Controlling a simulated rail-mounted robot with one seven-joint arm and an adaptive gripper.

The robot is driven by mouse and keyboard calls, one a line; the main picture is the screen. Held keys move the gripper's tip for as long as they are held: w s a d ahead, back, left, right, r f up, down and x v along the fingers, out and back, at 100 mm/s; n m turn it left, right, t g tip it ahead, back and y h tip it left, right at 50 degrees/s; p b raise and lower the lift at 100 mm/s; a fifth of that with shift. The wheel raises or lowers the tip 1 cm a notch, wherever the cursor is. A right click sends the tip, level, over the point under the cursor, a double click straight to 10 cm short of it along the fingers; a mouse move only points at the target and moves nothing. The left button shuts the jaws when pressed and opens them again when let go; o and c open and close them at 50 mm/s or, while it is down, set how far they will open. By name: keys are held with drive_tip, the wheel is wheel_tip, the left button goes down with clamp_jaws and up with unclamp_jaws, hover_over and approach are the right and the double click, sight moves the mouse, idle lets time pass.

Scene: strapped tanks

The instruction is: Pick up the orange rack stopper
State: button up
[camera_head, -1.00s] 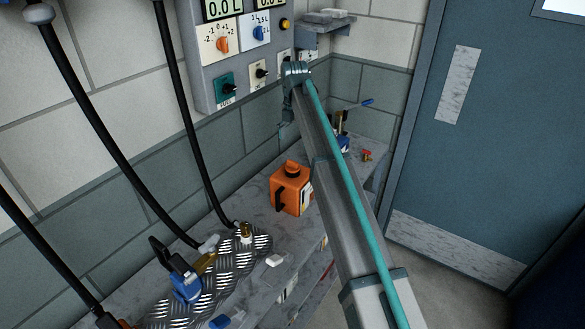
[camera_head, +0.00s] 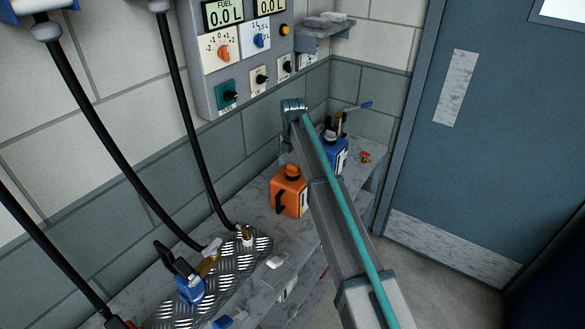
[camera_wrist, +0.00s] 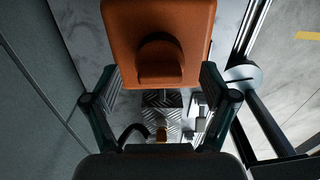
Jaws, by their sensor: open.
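An orange tank (camera_head: 287,200) with a round orange stopper-like cap (camera_head: 292,171) stands on the bench. The tank (camera_wrist: 194,28) and cap (camera_wrist: 160,58) also show from above in the wrist view. I cannot tell for sure that this cap is the rack stopper. My gripper (camera_wrist: 158,88) is open and empty, its dark green fingers to the left and right of the cap, slightly lower in the picture. In the head view my gripper (camera_head: 286,148) is a small dark shape above the tank, partly hidden by my arm. Contact is not visible.
A blue tank (camera_head: 334,155) stands behind the orange one, partly behind my arm. A blue valve fitting (camera_head: 188,286) and brass piece (camera_head: 247,233) are on the chequered plate (camera_head: 222,272). Black hoses (camera_head: 185,115) hang along the left wall. A control panel (camera_head: 238,70) is behind.

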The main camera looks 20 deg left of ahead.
drive_tip(key=shift+f, duration=0.4)
drive_tip(key=c, duration=1.2)
drive_tip(key=shift+r, duration=0.15)
drive_tip(key=shift+c, duration=0.2)
